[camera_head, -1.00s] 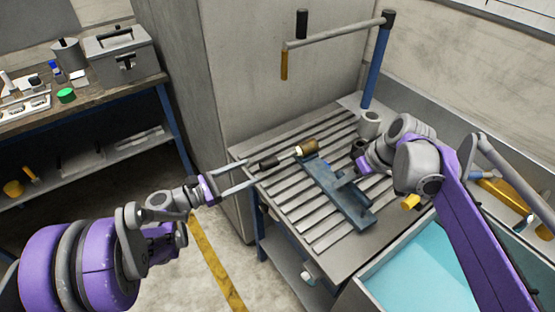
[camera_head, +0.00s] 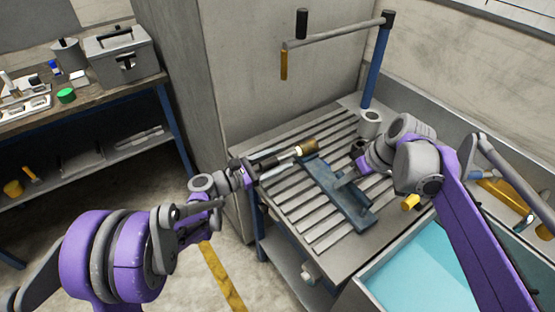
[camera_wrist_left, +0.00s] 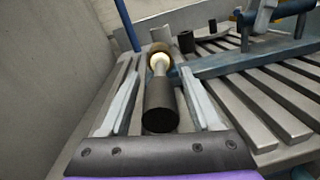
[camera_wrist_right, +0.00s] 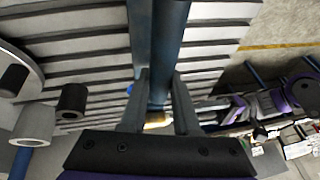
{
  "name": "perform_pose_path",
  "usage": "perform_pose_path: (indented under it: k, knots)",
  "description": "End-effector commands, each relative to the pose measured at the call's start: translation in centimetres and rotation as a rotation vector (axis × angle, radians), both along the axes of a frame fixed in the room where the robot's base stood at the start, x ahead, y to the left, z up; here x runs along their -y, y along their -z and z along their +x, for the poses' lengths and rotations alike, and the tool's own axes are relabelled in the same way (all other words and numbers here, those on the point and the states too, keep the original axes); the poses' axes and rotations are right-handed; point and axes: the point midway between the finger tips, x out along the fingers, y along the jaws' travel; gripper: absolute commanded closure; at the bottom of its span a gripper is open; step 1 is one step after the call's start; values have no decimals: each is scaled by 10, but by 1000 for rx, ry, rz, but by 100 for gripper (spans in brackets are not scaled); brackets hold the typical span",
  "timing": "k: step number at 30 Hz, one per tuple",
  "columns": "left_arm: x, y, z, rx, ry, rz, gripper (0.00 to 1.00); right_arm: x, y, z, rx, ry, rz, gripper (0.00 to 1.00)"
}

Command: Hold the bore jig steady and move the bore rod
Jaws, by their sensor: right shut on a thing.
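The bore jig (camera_head: 330,190) is a long blue bar lying on the slatted table, with a blue upright part that shows in the right wrist view (camera_wrist_right: 168,45). My right gripper (camera_head: 348,178) is shut on this upright part, with a finger on each side (camera_wrist_right: 160,95). The bore rod (camera_wrist_left: 160,105) has a black handle, a thin grey shaft, a pale collar and a brown end (camera_head: 308,146). It lies with its brown end at the far end of the jig. My left gripper (camera_wrist_left: 162,95) is open, with its fingers on either side of the black handle and gaps showing.
The slatted table (camera_head: 312,234) has bare slats in front of the jig. Grey and dark cylinders (camera_head: 369,122) stand behind it. A blue post with a grey arm (camera_head: 376,65) rises at the back. A teal-lined basin (camera_head: 425,270) lies front right, and a tall grey cabinet (camera_head: 217,110) stands left.

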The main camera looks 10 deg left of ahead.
Motion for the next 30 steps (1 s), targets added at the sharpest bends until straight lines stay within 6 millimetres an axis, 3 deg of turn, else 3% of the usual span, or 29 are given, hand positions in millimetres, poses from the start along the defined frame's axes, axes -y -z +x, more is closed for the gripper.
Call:
perform_pose_path:
  k: [2, 10, 30]
  knots:
    - [0, 0, 0, 0, 0, 0, 51, 0, -1, 0, 1, 0, 1, 100]
    - [0, 0, 0, 0, 0, 0, 100, 0, -1, 0, 1, 0, 1, 100]
    - [-1, 0, 0, 0, -1, 0, 100, 0, -1, 0, 1, 0, 1, 100]
